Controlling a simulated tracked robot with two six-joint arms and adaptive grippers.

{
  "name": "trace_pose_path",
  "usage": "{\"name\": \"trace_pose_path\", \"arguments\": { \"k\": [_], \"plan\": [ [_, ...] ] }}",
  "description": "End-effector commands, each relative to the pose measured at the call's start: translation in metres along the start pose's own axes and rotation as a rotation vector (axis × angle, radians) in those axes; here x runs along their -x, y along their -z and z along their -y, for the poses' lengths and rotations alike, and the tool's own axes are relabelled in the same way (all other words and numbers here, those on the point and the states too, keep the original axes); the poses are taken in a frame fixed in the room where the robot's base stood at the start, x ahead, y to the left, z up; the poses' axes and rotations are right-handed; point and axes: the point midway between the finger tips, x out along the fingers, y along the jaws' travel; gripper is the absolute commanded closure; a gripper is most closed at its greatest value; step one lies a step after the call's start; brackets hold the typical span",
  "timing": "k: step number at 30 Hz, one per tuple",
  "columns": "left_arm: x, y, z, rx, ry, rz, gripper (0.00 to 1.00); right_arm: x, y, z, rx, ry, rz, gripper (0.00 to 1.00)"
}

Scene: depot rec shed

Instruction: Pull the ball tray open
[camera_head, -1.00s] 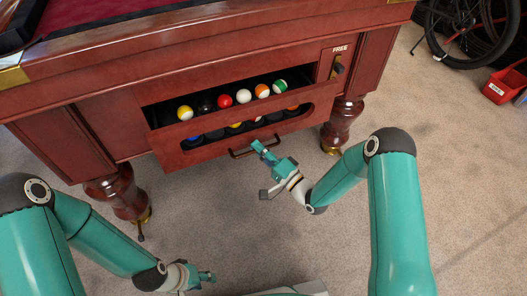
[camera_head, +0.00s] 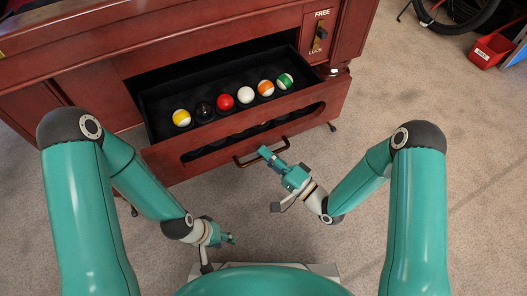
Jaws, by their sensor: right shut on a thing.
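The ball tray (camera_head: 164,158) is a wooden drawer in the pool table, pulled out with its dark lined inside showing. A row of balls (camera_head: 245,96) lies in it: yellow, black, red, white, orange-striped and green-striped. A dark bar handle (camera_head: 245,163) is on the tray's front. My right gripper (camera_head: 267,154) is shut on the right part of this handle. My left gripper (camera_head: 230,238) hangs low in front of the tray, apart from it, and its jaws are too small to read.
A lever plate (camera_head: 319,32) marked FREE and LOCK is on the table front, right of the tray. A red box (camera_head: 491,50) and a bicycle wheel (camera_head: 455,8) are at the far right. The carpet (camera_head: 360,130) to the right of the tray is clear.

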Motion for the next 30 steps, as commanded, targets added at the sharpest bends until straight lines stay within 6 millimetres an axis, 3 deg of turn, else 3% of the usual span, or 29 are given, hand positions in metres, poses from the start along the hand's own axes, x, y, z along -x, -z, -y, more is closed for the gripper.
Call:
{"name": "trace_pose_path", "arguments": {
  "k": [5, 6, 10, 22, 30],
  "plan": [
    [-0.001, 0.0, 0.0, 0.0, 0.0, 0.0, 0.6, 0.0, -0.002, -0.004, -0.006, -0.012, 0.005, 1.0],
    [-0.001, 0.0, 0.0, 0.0, 0.0, 0.0, 0.6, 0.0, -0.003, -0.004, -0.006, -0.012, 0.005, 0.83],
    [-0.001, 0.0, 0.0, 0.0, 0.0, 0.0, 0.6, 0.0, -0.002, -0.004, -0.005, -0.009, 0.006, 0.63],
    [0.0, 0.0, 0.0, 0.0, 0.0, 0.0, 0.6, 0.004, -0.001, -0.002, -0.003, -0.006, 0.005, 0.63],
    [0.0, 0.0, 0.0, 0.0, 0.0, 0.0, 0.6, 0.045, -0.001, -0.003, -0.006, -0.008, 0.001, 0.63]
  ]
}}
